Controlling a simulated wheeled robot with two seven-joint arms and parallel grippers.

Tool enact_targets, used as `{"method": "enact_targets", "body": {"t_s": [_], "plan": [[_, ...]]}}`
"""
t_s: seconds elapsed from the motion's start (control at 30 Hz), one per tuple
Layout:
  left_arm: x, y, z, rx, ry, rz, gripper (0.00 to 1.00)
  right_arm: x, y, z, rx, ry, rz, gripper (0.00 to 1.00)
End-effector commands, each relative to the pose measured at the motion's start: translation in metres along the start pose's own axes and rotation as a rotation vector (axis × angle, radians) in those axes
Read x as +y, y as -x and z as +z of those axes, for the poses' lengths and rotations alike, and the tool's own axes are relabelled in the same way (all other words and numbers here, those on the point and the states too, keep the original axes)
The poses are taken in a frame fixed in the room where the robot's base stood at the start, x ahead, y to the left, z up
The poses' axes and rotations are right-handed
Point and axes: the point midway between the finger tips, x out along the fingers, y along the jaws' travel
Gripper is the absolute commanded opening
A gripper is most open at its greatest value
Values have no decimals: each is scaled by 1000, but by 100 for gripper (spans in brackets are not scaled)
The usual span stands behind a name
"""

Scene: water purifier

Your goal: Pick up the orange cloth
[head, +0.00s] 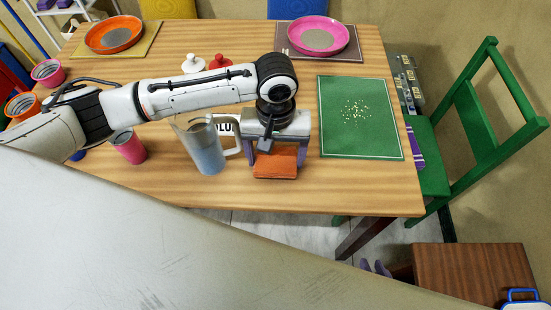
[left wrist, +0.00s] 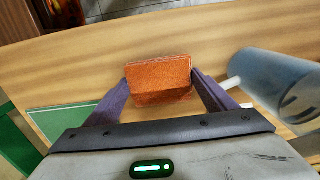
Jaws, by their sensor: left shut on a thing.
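The orange cloth (head: 275,163) is a folded rectangular block near the front edge of the wooden table. My left gripper (head: 277,158) reaches down over it, with one purple finger at each side. In the left wrist view the cloth (left wrist: 158,74) sits between the fingertips of my left gripper (left wrist: 161,82), which press on both its ends. Whether it rests on the table or is slightly raised is unclear. Two purple tips of my right gripper (head: 376,267) show at the lower right in the head view; the rest is hidden behind a large pale surface.
A clear pitcher (head: 207,152) of water stands just left of the cloth, close to my gripper. A green placemat (head: 345,142) with scattered crumbs lies to the right. A pink cup (head: 130,149) stands further left. A green chair (head: 467,115) is beside the table.

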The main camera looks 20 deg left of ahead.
Motion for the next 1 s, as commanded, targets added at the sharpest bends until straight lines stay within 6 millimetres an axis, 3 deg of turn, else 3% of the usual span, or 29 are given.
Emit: {"method": "enact_targets", "body": {"t_s": [0.6,0.8,1.0], "plan": [[0,134,-1,2,0,2,56,-1,8,-7,-1,0,0,21],[0,156,0,1,1,1,56,-1,9,-8,-1,0,0,21],[0,161,0,0,1,-1,56,-1,9,-8,-1,0,0,21]]}}
